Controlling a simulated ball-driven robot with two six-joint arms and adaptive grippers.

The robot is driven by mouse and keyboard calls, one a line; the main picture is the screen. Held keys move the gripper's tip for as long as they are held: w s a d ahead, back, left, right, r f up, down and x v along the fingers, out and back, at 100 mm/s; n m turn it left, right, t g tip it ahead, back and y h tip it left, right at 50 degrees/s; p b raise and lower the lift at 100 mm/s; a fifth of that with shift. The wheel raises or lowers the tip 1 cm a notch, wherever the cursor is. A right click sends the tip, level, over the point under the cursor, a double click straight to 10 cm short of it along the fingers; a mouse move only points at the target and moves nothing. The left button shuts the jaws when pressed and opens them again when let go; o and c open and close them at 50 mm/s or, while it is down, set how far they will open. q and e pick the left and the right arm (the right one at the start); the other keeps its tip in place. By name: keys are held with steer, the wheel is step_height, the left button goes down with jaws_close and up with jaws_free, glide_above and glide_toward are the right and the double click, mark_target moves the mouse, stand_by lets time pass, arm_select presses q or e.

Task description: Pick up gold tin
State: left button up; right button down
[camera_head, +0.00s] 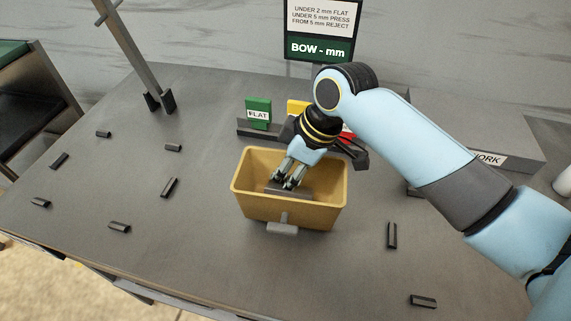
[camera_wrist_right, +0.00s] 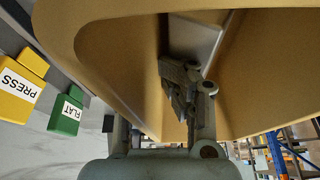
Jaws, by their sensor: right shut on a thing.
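The gold tin (camera_head: 291,212) is an open, box-shaped bin near the middle of the grey table. A grey bar (camera_head: 303,191) shows inside it, and a grey tab (camera_head: 283,228) sticks out at its front wall. My right gripper (camera_head: 287,183) reaches down into the tin and is shut on the grey bar. In the wrist view the gold tin (camera_wrist_right: 110,45) fills the upper part, with the closed fingers (camera_wrist_right: 185,90) at the grey bar (camera_wrist_right: 194,38). I cannot tell whether the tin rests on the table. My left gripper is not in view.
Several small dark bars, such as one (camera_head: 169,187), lie scattered on the table. Behind the tin stand a green FLAT marker (camera_head: 258,112), a yellow one (camera_head: 296,107) and a sign (camera_head: 320,30). A grey block (camera_head: 480,135) is at right. The table left of the tin has free room.

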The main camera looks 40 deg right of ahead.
steer(key=s+d+r, duration=0.6)
steer(key=d+r, duration=0.2)
steer(key=d, duration=0.2)
steer(key=shift+s, duration=0.15)
